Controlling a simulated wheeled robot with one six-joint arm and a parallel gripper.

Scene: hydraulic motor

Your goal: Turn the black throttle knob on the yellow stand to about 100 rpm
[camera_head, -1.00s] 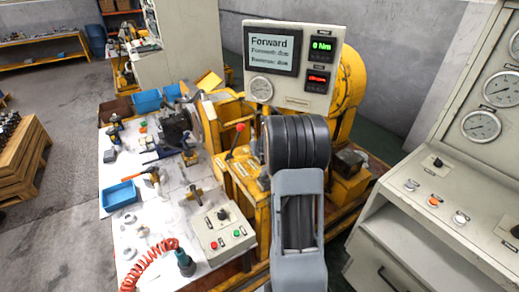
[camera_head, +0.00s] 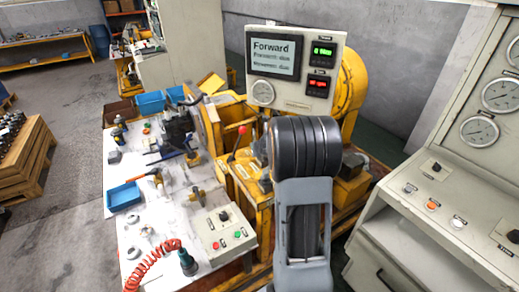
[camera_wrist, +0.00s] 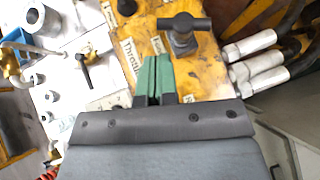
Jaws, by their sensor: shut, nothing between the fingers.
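The yellow stand (camera_head: 243,187) is in the middle of the head view, partly behind my arm. In the wrist view its yellow top (camera_wrist: 208,72) carries a black T-shaped handle (camera_wrist: 185,28). A "Throttle" label (camera_wrist: 130,55) lies to the left of the handle. A dark rounded part (camera_wrist: 126,7) is cut off by the top edge; I cannot tell which of the two is the throttle knob. My gripper (camera_wrist: 154,75) has its green fingers together and empty, below and left of the T-handle in the picture, apparently apart from it. In the head view my arm hides the gripper.
A display panel (camera_head: 293,65) reads "Forward", with a green and a red readout too small to read. A red-ball lever (camera_head: 242,129) stands on the stand. A tool-covered white table (camera_head: 150,222) is left; a grey console (camera_head: 425,220) is right. Hoses (camera_wrist: 290,45) lie right of the handle.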

